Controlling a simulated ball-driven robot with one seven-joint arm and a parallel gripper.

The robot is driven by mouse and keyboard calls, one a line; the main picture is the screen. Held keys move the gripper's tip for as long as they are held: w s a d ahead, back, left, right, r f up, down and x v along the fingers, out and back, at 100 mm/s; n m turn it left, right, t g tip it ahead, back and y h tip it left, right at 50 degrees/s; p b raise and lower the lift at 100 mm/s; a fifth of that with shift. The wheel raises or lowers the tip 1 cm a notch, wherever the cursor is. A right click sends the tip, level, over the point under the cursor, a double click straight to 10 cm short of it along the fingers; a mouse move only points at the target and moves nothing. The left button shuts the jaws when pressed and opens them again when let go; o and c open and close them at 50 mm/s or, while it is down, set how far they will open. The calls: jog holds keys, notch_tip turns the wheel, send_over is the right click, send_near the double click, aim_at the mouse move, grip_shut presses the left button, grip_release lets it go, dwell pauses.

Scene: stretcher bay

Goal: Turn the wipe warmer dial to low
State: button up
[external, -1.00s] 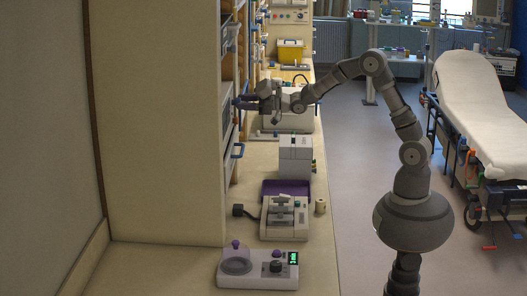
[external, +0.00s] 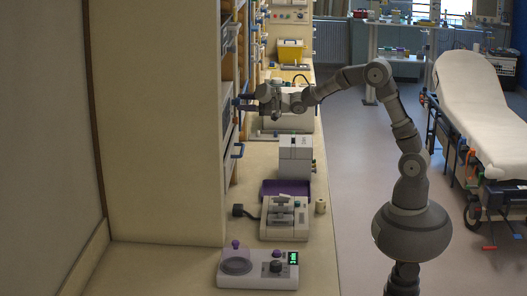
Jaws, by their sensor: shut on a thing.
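My gripper (external: 243,103) is at the front of the wall unit, reaching left from the arm's wrist. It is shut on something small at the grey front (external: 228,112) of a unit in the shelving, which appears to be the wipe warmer. The dial itself is hidden by the fingers and the steep side angle, so its setting cannot be read.
On the counter stand a white box (external: 295,155), a purple tray (external: 287,187), a white device (external: 284,218) and a dial console (external: 258,268).

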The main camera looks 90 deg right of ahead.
jog(key=o, duration=1)
jog(key=shift+o, duration=0.2)
jog(key=s, duration=0.7)
jog(key=shift+s+p, duration=0.4)
jog(key=shift+p, duration=0.05)
